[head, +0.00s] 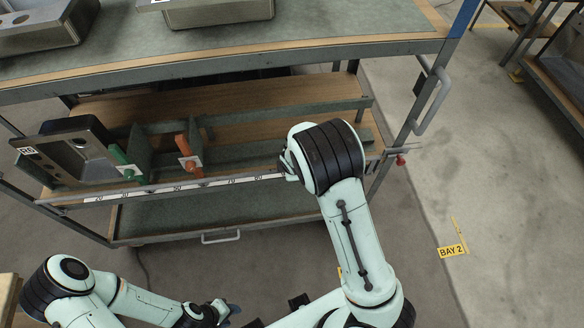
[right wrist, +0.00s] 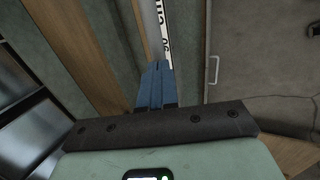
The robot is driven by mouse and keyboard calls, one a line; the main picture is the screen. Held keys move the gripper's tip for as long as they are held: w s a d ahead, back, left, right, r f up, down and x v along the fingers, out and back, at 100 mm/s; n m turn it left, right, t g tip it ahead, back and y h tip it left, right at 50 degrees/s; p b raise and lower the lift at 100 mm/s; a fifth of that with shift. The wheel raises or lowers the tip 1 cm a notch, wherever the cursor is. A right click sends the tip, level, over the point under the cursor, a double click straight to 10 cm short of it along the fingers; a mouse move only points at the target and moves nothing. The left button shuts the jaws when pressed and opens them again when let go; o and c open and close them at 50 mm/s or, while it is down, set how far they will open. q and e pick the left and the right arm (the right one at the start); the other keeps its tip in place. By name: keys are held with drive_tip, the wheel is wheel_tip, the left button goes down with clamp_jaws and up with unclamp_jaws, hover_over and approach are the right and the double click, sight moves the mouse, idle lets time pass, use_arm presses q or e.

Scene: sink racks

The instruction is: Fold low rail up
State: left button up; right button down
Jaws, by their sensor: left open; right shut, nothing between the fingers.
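The low rail (head: 180,188) is a long bar with a white numbered scale, running along the front of the rack's lower shelf. In the right wrist view the scale strip (right wrist: 163,30) runs up from my fingertips. My right gripper (right wrist: 157,66) has its blue fingers together and empty, right at the strip; I cannot tell whether they touch it. My left gripper (head: 233,309) is low in the head view, open, in front of the rack and away from the rail.
A grey sink (head: 75,150) marked R6 sits on the shelf at left, beside green (head: 122,160) and orange (head: 187,154) handles. A grey loop handle (head: 432,100) and a red knob (head: 400,160) are at the right end. Floor is clear near the BAY 2 sign (head: 452,251).

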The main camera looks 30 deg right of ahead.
use_arm(q)
drive_tip(key=shift+w+r+p, duration=0.75)
drive_tip(key=shift+w+r, duration=0.1)
drive_tip(key=shift+r, duration=0.15)
use_arm(e)
drive_tip(key=v, duration=1.2)
drive_tip(key=shift+s+a+r, duration=0.2)
drive_tip(key=shift+s+a, duration=0.05)
drive_tip(key=shift+s, duration=0.15)
drive_tip(key=shift+f, duration=0.1)
drive_tip(key=s+a+f+m+g+y, duration=0.1)
drive_tip(key=s+f+m+g, duration=0.1)
drive_tip(key=s+f+m, duration=0.5)
drive_tip(key=s+a+f+m+g+y, duration=0.15)
drive_tip(key=s+f, duration=0.25)
drive_tip(key=f, duration=0.8)
drive_tip(key=s+a+f+m+g+y, duration=0.1)
drive_tip(key=s+a+f+m, duration=0.2)
drive_tip(key=s+m, duration=0.2)
drive_tip(key=s+a+f+m+y, duration=0.2)
drive_tip(key=s+a+f+m, duration=0.1)
drive_tip(key=s+m, duration=0.2)
drive_tip(key=shift+s+a+f+g, duration=0.3)
drive_tip(key=shift+s+a+g, duration=0.1)
drive_tip(key=shift+s, duration=0.15)
use_arm(q)
drive_tip(key=shift+d, duration=0.1)
use_arm(e)
drive_tip(key=shift+s+d, duration=0.1)
drive_tip(key=shift+d, duration=0.05)
